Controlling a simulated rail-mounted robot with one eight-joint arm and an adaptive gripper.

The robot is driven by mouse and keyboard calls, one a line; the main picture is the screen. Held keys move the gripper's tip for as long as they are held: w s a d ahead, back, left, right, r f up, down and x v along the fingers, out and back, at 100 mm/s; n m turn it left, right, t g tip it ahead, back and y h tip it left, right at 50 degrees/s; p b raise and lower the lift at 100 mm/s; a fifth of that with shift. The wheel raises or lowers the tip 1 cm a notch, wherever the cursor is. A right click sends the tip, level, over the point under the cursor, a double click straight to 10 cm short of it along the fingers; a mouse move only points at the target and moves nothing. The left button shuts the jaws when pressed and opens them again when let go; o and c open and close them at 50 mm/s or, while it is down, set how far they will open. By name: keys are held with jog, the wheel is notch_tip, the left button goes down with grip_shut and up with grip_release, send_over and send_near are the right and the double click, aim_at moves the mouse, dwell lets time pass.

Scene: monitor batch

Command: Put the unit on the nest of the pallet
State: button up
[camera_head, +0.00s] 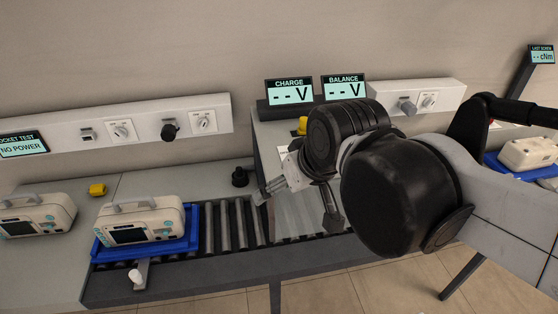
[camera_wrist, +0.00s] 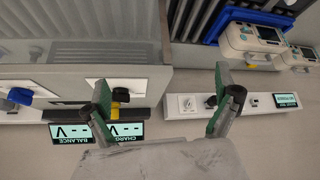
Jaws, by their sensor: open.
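A cream monitor unit (camera_head: 140,221) with a dark screen and a top handle sits on a blue pallet (camera_head: 192,246) at the left end of the rollers. A second similar unit (camera_head: 36,216) stands on the grey table left of it. In the wrist view, the unit on the pallet (camera_wrist: 250,42) and the other unit (camera_wrist: 299,58) show at upper right, with the blue pallet rim (camera_wrist: 217,26). My gripper (camera_head: 262,193) is open and empty above the right part of the rollers, right of the pallet. Its spread fingers (camera_wrist: 161,80) hold nothing. The nest is hidden.
A roller conveyor (camera_head: 228,226) runs right from the pallet. A white-tipped lever (camera_head: 136,276) stands at its front edge. CHARGE (camera_head: 289,92) and BALANCE (camera_head: 343,87) displays stand behind. Another cream unit (camera_head: 528,153) is at far right. A yellow block (camera_head: 97,190) lies behind the units.

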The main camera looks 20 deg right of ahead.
jog(key=shift+m+t+h, duration=0.3)
jog(key=shift+m, duration=0.5)
jog(key=s, duration=0.1)
jog(key=s+d+f, duration=0.1)
jog(key=s+d, duration=0.1)
jog(key=shift+s+d+f, duration=0.1)
jog(key=shift+d+f, duration=0.1)
jog(key=shift+f, duration=0.1)
